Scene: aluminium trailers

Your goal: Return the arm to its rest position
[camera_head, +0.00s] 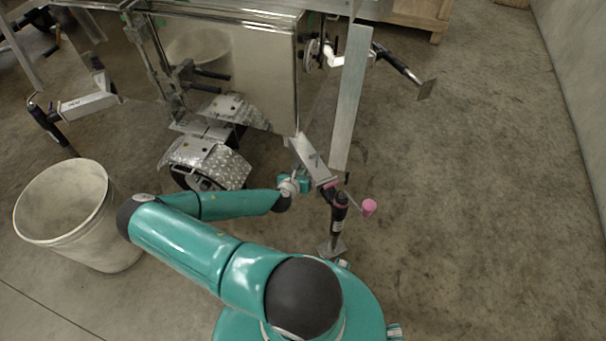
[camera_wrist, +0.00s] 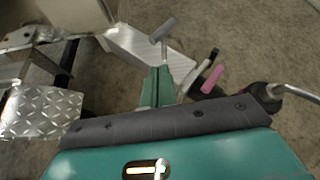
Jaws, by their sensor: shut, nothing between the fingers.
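My teal arm (camera_head: 185,240) runs from my body to an elbow at the left, then back right. My gripper (camera_head: 303,182) is at its end, low beside the trailer's metal tongue. In the wrist view the gripper (camera_wrist: 158,85) has its two teal fingers together, with nothing seen between them. A black jack (camera_head: 338,212) with a pink handle (camera_head: 369,207) stands just right of the gripper. The pink handle also shows in the wrist view (camera_wrist: 212,78), right of the fingers. I cannot tell whether the gripper touches the tongue.
The aluminium trailer (camera_head: 250,75) stands ahead, with a diamond-plate fender (camera_head: 210,160) over its wheel. A pale bin (camera_head: 115,235) stands left, close to my elbow. Another jack (camera_head: 400,68) sticks out at upper right. The floor on the right is clear up to the wall (camera_head: 575,70).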

